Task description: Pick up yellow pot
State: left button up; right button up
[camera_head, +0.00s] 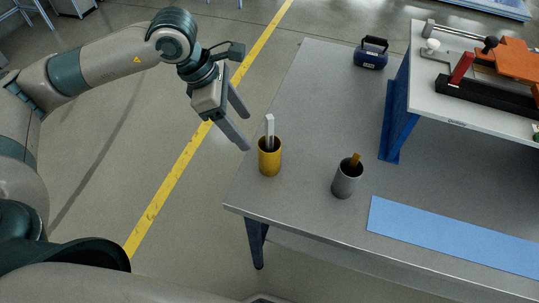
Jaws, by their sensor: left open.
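The yellow pot (270,160) stands upright on the grey table near its left edge, with a light grey stick-like item (269,127) standing in it. My left gripper (244,124) is open and empty, above and to the left of the pot, with its fingers pointing down to the right toward it. The fingers look apart from the pot. My right gripper is not in view.
A grey pot (346,181) holding a yellow-brown item stands right of the yellow pot. A blue mat (450,238) lies at the front right. A raised white platform (430,95) carries tools. A dark blue box (371,56) stands at the back.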

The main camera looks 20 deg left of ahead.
aim_at(270, 157)
pick_arm(q)
jog(key=shift+p+x, duration=1.5)
jog(key=shift+x, duration=3.25)
jog(key=shift+r, duration=0.1)
jog(key=shift+d+f+p, duration=0.25)
jog(key=shift+d+p, duration=0.05)
jog(key=shift+p, duration=0.15)
jog(key=p+x, duration=0.2)
jog(key=x, duration=0.1)
jog(key=shift+w+d+f, duration=0.15)
jog(key=shift+d, duration=0.2)
jog(key=shift+w+d+f, duration=0.1)
jog(key=shift+d+f, duration=0.05)
jog(key=shift+f, duration=0.35)
jog(key=c, duration=1.2)
